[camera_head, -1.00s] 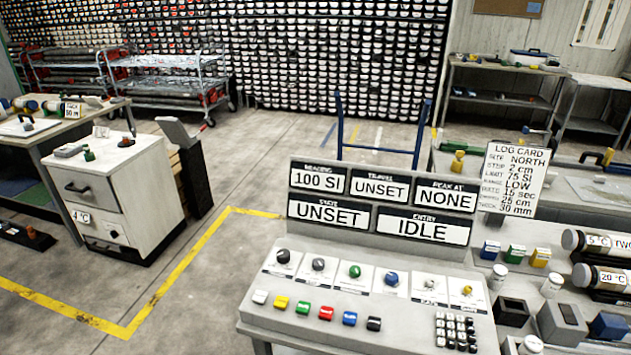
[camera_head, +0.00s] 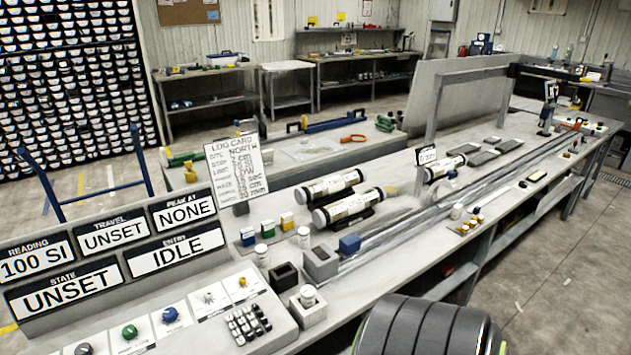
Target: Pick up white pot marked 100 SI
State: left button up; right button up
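Several small white pots with white lids stand on the long bench, right of the display panel. A further white pot (camera_head: 307,296) sits on a light block at the bench's front edge. Their markings are too small to read, so I cannot tell which is marked 100 SI. Neither gripper is in view.
The display panel (camera_head: 117,245) reads 100 SI. A log card (camera_head: 236,168), coloured blocks (camera_head: 287,220), two labelled core tubes (camera_head: 347,205), a blue block (camera_head: 350,244) and a long rail (camera_head: 455,205) occupy the bench. A dark rounded part covers the lower right. Open floor lies right.

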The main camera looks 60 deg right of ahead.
aim_at(308, 293)
jog(key=z, duration=1.9)
jog(key=i+l+u, duration=0.15)
jog(key=l, duration=0.15)
jog(key=l+u, duration=0.15)
jog(key=l, duration=0.15)
